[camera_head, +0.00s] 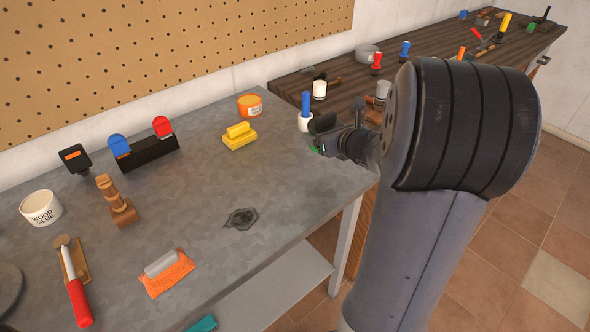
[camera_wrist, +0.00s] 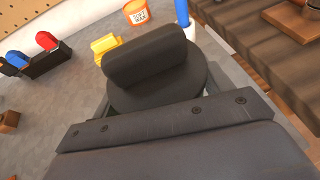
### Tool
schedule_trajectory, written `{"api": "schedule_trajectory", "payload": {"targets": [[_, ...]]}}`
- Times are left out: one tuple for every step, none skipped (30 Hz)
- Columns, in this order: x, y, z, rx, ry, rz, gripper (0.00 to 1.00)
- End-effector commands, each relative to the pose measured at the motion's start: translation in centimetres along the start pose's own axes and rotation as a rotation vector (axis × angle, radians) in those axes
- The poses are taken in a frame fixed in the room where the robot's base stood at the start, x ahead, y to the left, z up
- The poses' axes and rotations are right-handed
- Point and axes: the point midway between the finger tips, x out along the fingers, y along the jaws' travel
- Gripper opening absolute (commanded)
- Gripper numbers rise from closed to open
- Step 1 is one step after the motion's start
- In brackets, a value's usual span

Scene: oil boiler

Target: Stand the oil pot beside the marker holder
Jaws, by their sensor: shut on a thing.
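My gripper (camera_head: 330,140) is shut above the right end of the grey table, seen from the side. In the wrist view a dark round disc with a thick rounded piece (camera_wrist: 150,55) fills the middle; I take it to be the oil pot in the jaws, but its outline merges with the dark gripper. A black holder (camera_head: 150,155) with blue and red upright pieces, which looks like the marker holder, stands at the back left of the table. It also shows at the left of the wrist view (camera_wrist: 45,62). My gripper is well to its right.
A white cup with a blue top (camera_head: 305,118) is close left of my gripper. A yellow block (camera_head: 239,136) and an orange tub (camera_head: 249,105) stand between gripper and holder. A wooden piece (camera_head: 117,203) stands before the holder.

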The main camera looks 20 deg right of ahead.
Motion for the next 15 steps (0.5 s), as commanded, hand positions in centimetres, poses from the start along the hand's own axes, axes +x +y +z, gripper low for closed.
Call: {"api": "schedule_trajectory", "payload": {"targets": [[0.6,0.0,-1.4,0.005,0.003,0.002,0.06],[0.8,0.1,-1.9,0.003,0.004,0.002,0.06],[1.1,0.0,-2.6,0.004,0.004,0.002,0.06],[1.3,0.0,-3.1,0.005,0.004,0.002,0.06],[1.4,0.0,-3.5,0.003,0.003,0.001,0.06],[1.6,0.0,-4.0,0.003,0.002,0.0,0.06],[1.8,0.0,-4.2,0.003,0.002,0.001,0.06],[1.9,0.0,-4.4,0.001,0.001,0.001,0.06],[1.9,0.0,-4.6,0.002,0.0,0.001,0.06],[2.0,0.0,-4.8,0.002,0.0,0.001,0.06],[2.1,0.0,-5.2,0.001,0.001,0.001,0.06],[2.4,0.0,-5.7,0.003,0.002,0.001,0.06],[2.5,0.0,-6.2,0.003,0.003,0.001,0.06],[2.7,0.0,-6.6,0.003,0.003,0.001,0.06],[2.9,0.0,-7.1,0.003,0.003,0.001,0.06]]}}
